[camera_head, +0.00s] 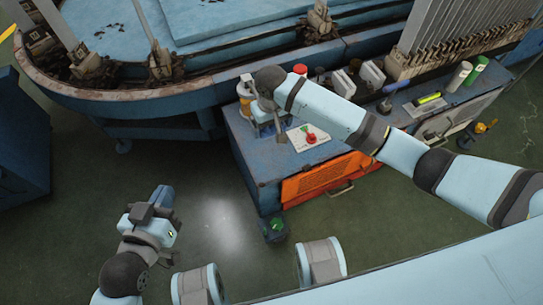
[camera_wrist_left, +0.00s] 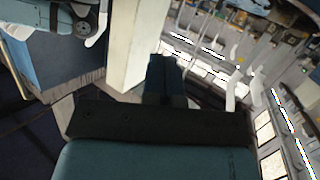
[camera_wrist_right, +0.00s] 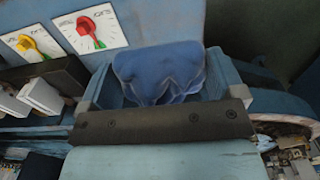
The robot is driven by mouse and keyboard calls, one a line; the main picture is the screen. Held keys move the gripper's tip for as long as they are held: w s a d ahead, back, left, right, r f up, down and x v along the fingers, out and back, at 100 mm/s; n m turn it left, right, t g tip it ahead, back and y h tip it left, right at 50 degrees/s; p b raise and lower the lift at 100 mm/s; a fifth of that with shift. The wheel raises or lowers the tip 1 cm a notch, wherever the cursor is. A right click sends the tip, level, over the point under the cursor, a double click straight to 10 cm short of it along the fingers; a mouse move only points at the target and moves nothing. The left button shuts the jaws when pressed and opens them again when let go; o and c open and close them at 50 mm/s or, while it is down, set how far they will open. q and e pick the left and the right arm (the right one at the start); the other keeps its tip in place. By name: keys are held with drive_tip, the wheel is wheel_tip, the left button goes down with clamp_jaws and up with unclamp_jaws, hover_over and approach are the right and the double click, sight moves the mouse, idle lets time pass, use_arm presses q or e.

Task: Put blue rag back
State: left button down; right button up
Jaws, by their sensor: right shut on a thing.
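The blue rag (camera_wrist_right: 158,72) is bunched up between the fingers of my right gripper (camera_wrist_right: 160,88) in the right wrist view. The gripper is shut on it. In the head view my right gripper (camera_head: 271,128) is at the left part of the blue cabinet top, beside the white dial panel. I cannot make out the rag in the head view. Whether the rag touches the cabinet is unclear. My left gripper (camera_head: 163,195) hangs over the open floor at the lower left, away from the cabinet. In the left wrist view its fingers (camera_wrist_left: 166,72) are together, with nothing seen between them.
The blue cabinet (camera_head: 262,160) has an orange grille front. The dial panel (camera_head: 308,138) has a red knob. A large round blue machine (camera_head: 200,92) lies behind. Floor left of the cabinet is clear.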

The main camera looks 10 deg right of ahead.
drive_tip(key=b, duration=0.3)
hover_over(272, 158)
wheel_tip(272, 158, down, 11)
drive_tip(key=shift+s+a+r, duration=0.1)
drive_tip(key=shift+a, duration=0.05)
drive_tip(key=shift+f+b, duration=0.5)
drive_tip(key=shift+f, duration=0.4)
wheel_tip(272, 158, down, 4)
drive_tip(key=shift+r+b, duration=0.25)
drive_tip(key=shift+b, duration=0.5)
use_arm(q)
drive_tip(key=d+r+t+h, duration=0.3)
drive_tip(key=r, duration=0.3)
drive_tip(key=shift+w+d+r+h, duration=0.2)
drive_tip(key=shift+w+r+h, duration=0.1)
drive_tip(key=shift+r, duration=0.1)
use_arm(e)
drive_tip(key=o, duration=0.5)
drive_tip(key=shift+f, duration=0.1)
use_arm(q)
drive_tip(key=shift+t, duration=0.3)
use_arm(e)
drive_tip(key=shift+o, duration=0.4)
